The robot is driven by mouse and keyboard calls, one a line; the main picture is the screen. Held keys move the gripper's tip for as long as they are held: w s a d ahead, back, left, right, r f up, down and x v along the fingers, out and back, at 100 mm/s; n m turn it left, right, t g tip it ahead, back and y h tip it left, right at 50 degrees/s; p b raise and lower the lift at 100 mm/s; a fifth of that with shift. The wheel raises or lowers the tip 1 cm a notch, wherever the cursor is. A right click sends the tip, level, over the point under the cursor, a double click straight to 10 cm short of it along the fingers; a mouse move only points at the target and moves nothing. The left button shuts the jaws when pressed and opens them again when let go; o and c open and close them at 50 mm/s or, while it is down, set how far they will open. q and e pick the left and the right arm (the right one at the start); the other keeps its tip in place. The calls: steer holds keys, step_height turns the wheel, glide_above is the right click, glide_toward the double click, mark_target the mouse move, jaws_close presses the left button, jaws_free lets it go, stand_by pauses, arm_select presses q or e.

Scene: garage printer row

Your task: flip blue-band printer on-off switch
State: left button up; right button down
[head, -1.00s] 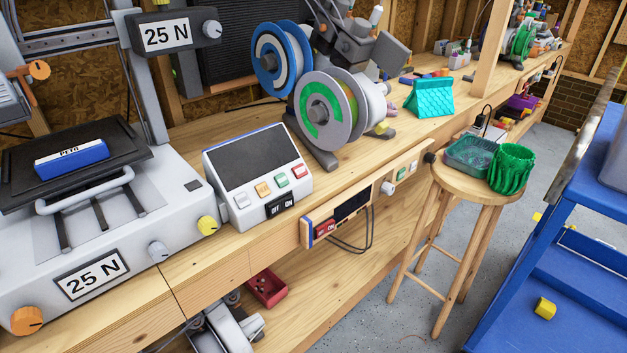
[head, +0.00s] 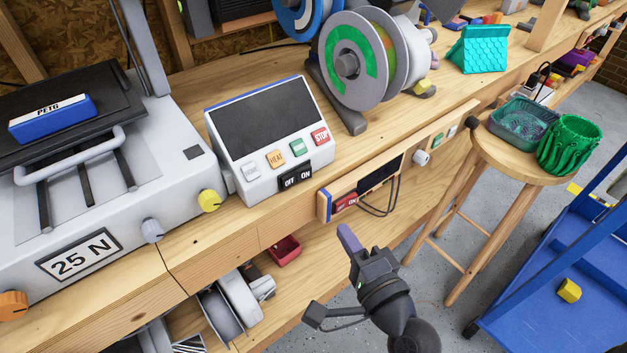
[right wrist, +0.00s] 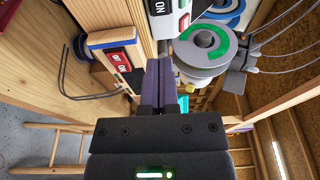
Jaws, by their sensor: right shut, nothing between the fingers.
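A white control box (head: 240,186) with a blue band along its top edge stands on the bench. My left gripper is not in view.
The printer (head: 150,190) with a 25 N label stands left. Spools (head: 365,65) stand behind the control box. A stool (head: 510,160) holding a tray and green pot and a blue cart (head: 560,240) are at right. Cables (head: 385,208) hang below the panel.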

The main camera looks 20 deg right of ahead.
mark_target(307, 174)
steer(key=w, duration=0.3)
steer(key=w+a, duration=0.1)
steer(key=w, duration=0.3)
steer(key=w+b, duration=0.1)
steer(key=w, duration=0.3)
steer(key=shift+w+a, duration=0.2)
steer(key=shift+a, duration=0.05)
steer(key=shift+w, duration=0.4)
steer(key=shift+w+f+y+b, duration=0.1)
steer(key=shift+y+b, duration=0.2)
steer(key=shift+w+n, duration=0.1)
steer(key=shift+n, duration=0.2)
